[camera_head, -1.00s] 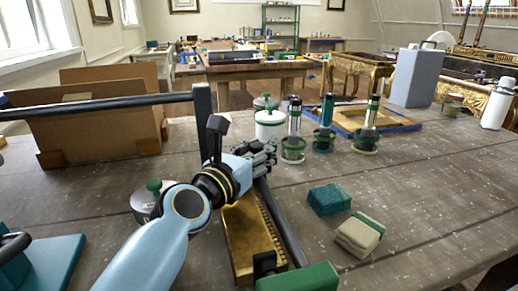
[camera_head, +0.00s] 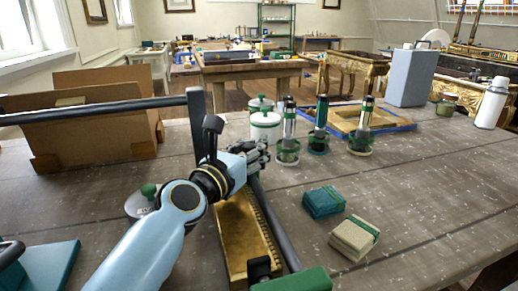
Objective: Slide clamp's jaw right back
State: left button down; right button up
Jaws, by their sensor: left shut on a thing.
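A clamp lies along the table, with a dark bar (camera_head: 274,224) beside a long gold-coloured piece (camera_head: 240,237). At its near end are a green block (camera_head: 293,284) and a black pad (camera_head: 260,268). My left gripper (camera_head: 256,160) is shut at the bar's far end. Its fingers hide what they hold, likely the clamp's jaw; I cannot make out the jaw's outline. My light blue left arm covers part of the table to the left. My right gripper is not in view.
Behind the gripper stand a white green-lidded jar (camera_head: 265,127) and several green-based cylinders. A teal block (camera_head: 323,201) and a beige block (camera_head: 353,238) lie right of the clamp. A cardboard box (camera_head: 95,140) and a dark rail (camera_head: 95,111) are at left. The table's right front is clear.

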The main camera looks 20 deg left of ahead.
pick_arm(q)
jog(key=c, duration=1.6)
grip_release()
jog(key=shift+s+a+f, duration=0.15)
jog(key=shift+a+f, duration=0.05)
jog(key=shift+a, duration=0.1)
jog(key=o, duration=0.5)
jog(key=shift+s+a+r, duration=0.1)
jog(key=shift+s+a, duration=0.05)
jog(key=shift+s, duration=0.1)
jog(key=shift+c, duration=0.2)
jog(key=shift+o, duration=0.6)
jog(key=shift+a, duration=0.2)
jog(key=shift+d+r, duration=0.1)
jog(key=shift+d, duration=0.05)
jog(key=s, duration=0.4)
jog(key=s+a, duration=0.1)
jog(key=s, duration=0.3)
jog(key=s+a, duration=0.1)
jog(key=s, duration=0.2)
jog(key=shift+s+a, duration=0.15)
jog(key=shift+s, duration=0.25)
